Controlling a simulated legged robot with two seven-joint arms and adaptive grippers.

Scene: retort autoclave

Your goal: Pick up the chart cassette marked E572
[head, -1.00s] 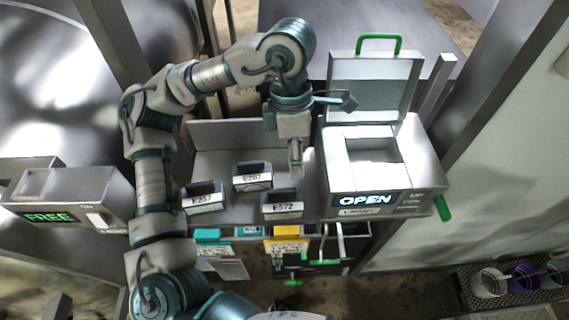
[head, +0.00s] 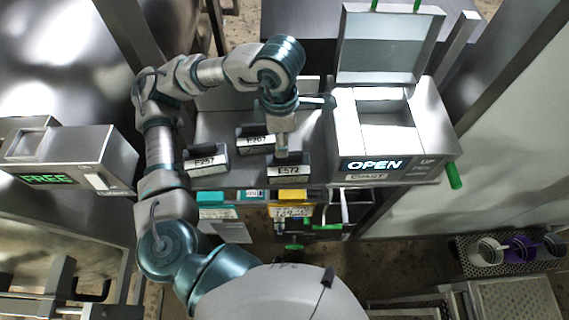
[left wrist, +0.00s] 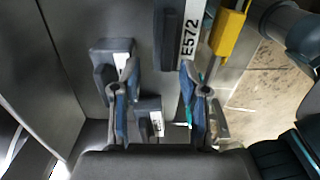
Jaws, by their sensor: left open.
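The chart cassette marked E572 (head: 289,174) stands on a grey shelf, a dark block with a white label facing front. In the left wrist view, E572 (left wrist: 172,38) lies ahead of the fingertips, toward the right finger. My left gripper (head: 281,150) is just behind and above it in the head view, pointing down. In the left wrist view the left gripper (left wrist: 159,82) is open, its two fingers apart with nothing held between them. It partly hides E572's top in the head view. My right gripper is in neither view.
Cassettes E257 (head: 206,160) and E267 (head: 256,139) stand close by on the shelf (head: 215,125). An open-lidded box reading OPEN (head: 385,130) stands right of E572. A FREE unit (head: 75,160) is at left. Yellow (head: 293,196) and teal items are below the shelf's front edge.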

